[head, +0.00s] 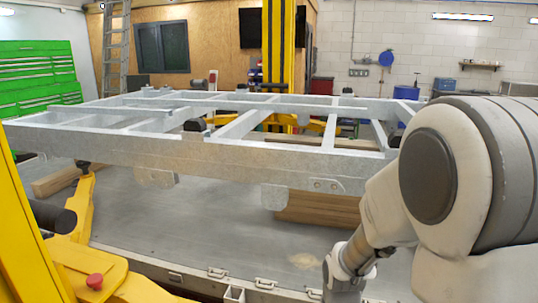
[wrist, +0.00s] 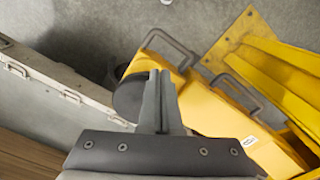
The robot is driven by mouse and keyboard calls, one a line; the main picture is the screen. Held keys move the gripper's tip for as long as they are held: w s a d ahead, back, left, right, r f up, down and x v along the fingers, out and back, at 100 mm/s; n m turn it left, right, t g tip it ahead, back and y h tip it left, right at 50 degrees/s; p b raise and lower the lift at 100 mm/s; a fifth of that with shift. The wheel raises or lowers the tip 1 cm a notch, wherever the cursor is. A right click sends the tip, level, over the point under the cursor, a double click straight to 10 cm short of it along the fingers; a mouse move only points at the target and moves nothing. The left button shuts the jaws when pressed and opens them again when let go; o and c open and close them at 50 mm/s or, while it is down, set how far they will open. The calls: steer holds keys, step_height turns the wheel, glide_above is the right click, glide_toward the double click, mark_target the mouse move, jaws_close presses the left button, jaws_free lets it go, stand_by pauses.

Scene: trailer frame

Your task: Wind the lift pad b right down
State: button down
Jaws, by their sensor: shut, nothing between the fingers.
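In the wrist view my gripper (wrist: 158,75) is shut and empty, its fingers pointing up the picture. A dark round pad (wrist: 128,97) lies just left of the fingers, beside a yellow lift arm (wrist: 212,110) with dark handles. The fingers hide part of both; I cannot tell whether they touch. In the head view a dark cylindrical pad (head: 52,217) shows at the left by a yellow lift arm (head: 85,270) with a red knob. No label shows which pad is b. The grey trailer frame (head: 190,153) is raised above the floor. My gripper is not visible in the head view.
A yellow lift post (head: 276,45) stands behind the frame. Wooden beams (head: 318,208) lie on the floor under it. A long floor-level rail (wrist: 55,80) runs at the left of the wrist view. Open grey floor (head: 210,230) lies below the frame. A green cabinet (head: 40,75) stands far left.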

step_height(320, 180, up, 6)
steer(key=p, duration=0.4)
steer(key=shift+s+p, duration=0.35)
steer(key=shift+p, duration=0.05)
steer(key=shift+r, duration=0.1)
steer(key=w+d+p, duration=0.2)
steer(key=d+p, duration=0.3)
steer(key=p, duration=0.4)
step_height(320, 180, down, 6)
steer(key=b, duration=0.5)
steer(key=shift+a+b, duration=0.2)
steer(key=shift+b, duration=0.1)
steer(key=shift+w+a, duration=0.1)
steer(key=shift+a, duration=0.1)
stand_by(0.4)
